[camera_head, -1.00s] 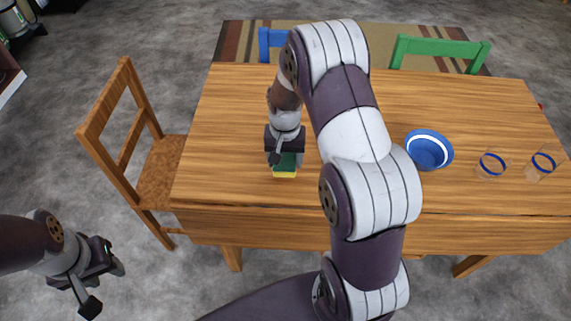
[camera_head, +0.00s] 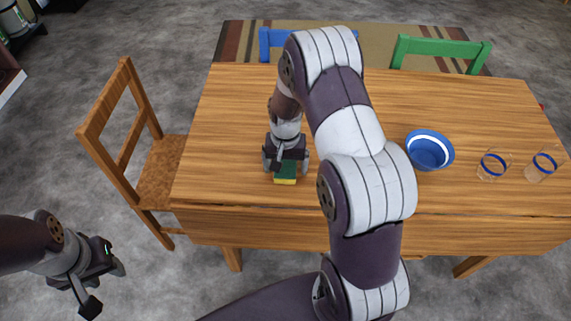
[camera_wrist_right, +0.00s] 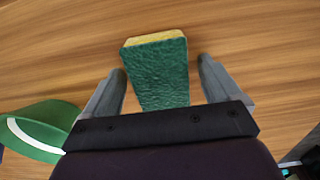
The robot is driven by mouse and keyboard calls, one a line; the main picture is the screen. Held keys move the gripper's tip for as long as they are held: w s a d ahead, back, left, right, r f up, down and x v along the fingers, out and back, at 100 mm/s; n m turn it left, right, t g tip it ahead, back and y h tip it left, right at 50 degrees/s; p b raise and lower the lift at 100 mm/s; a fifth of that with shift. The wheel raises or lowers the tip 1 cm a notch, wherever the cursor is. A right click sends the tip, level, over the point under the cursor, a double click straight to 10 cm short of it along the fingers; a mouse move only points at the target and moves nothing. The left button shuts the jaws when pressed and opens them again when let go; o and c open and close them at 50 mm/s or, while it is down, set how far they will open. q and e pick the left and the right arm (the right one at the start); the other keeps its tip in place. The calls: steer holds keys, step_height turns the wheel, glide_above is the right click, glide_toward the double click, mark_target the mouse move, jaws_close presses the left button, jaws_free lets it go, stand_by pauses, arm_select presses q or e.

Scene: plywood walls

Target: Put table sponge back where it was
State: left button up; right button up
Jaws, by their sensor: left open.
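The sponge (camera_head: 285,172) is a green and yellow block on the wooden table (camera_head: 235,130), near its front left part. In the right wrist view the sponge (camera_wrist_right: 158,72) lies green side toward the camera, between the fingers. My right gripper (camera_head: 286,165) is over it, and in the wrist view a gap shows between the sponge and each finger, so it is open. My left gripper (camera_head: 105,286) is open and empty, off the table at the lower left. My right arm hides the middle of the table in the head view.
A blue bowl (camera_head: 429,150) and two glasses with blue bands (camera_head: 493,165) (camera_head: 541,167) stand at the right of the table. A green round thing with a white band (camera_wrist_right: 40,130) is beside the right gripper. A wooden chair (camera_head: 135,150) stands at the left.

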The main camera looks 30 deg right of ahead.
mark_target(285, 166)
step_height(285, 166, up, 12)
steer(key=s+a+r+n+t, duration=0.1)
steer(key=s+a+n, duration=0.5)
steer(key=s, duration=0.7)
steer(key=shift+s+a+r+n+p, duration=0.2)
steer(key=shift+a+n+p, duration=0.15)
steer(key=shift+a, duration=0.7)
steer(key=shift+s, duration=0.1)
